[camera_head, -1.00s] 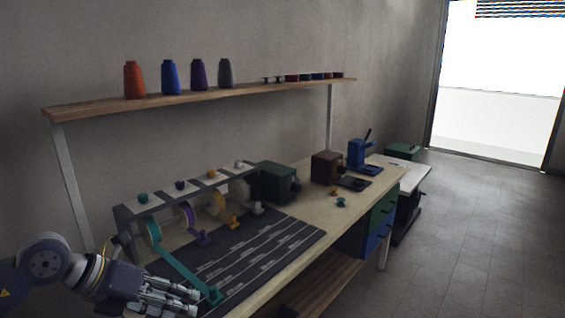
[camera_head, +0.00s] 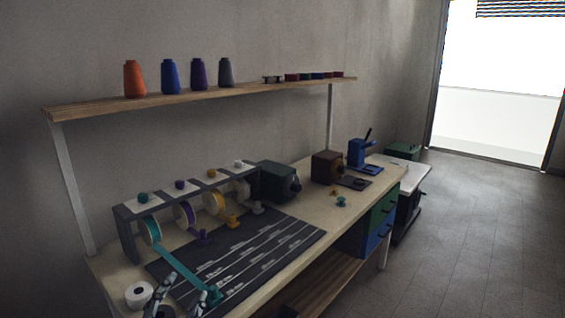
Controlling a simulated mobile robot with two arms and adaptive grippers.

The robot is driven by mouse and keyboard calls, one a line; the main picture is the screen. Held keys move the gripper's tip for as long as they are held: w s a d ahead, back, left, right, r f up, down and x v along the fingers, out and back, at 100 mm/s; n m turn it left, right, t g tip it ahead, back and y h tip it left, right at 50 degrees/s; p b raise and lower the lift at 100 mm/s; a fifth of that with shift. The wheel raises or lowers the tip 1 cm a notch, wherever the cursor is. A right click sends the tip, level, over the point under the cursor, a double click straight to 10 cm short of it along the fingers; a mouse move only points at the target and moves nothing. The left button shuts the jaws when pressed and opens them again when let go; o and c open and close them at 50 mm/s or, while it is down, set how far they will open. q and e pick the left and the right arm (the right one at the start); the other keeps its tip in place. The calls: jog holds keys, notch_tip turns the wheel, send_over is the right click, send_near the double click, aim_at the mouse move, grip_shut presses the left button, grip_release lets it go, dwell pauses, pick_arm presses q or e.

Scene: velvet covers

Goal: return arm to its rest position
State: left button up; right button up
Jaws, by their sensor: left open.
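My left gripper (camera_head: 187,286) shows only by its fingers at the bottom left edge of the head view. The two fingers stand apart and point up, with nothing seen between them. They are beside the near end of a teal ribbon (camera_head: 178,268), which runs from its spool across the dark mat. A teal clip (camera_head: 214,294) sits at the ribbon's near end, close to the right finger. The rest of my left arm is below the frame. My right gripper is not in view.
The workbench (camera_head: 300,213) carries a ribbon rack (camera_head: 126,234) with several spools, a dark mat (camera_head: 285,243), and green (camera_head: 279,182), brown (camera_head: 326,167) and blue (camera_head: 358,153) devices. A white roll (camera_head: 139,295) lies near left. A shelf (camera_head: 200,92) is above. The floor (camera_head: 480,240) at right is clear.

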pick_arm(q)
jog(key=s+a+f+n+g+y, duration=0.1)
jog(key=s+a+f+n+g, duration=0.15)
jog(key=s+f+g, duration=0.4)
jog(key=s+a+f+n+g+y, duration=0.1)
jog(key=s+f+n, duration=0.25)
jog(key=f, duration=0.65)
jog(key=s+d+f+g+h, duration=0.1)
jog(key=s+d+f+g, duration=0.1)
jog(key=s+f+g, duration=0.45)
jog(key=s+d+f+g, duration=0.1)
jog(key=s+f, duration=0.2)
jog(key=s, duration=0.7)
notch_tip(320, 180, down, 27)
jog(key=s+g, duration=0.1)
jog(key=s, duration=0.1)
jog(key=s+a+f+g, duration=0.1)
jog(key=s+a+f, duration=0.2)
jog(key=s+f, duration=1.1)
jog(key=shift+s+f, duration=0.15)
jog(key=shift+s, duration=0.95)
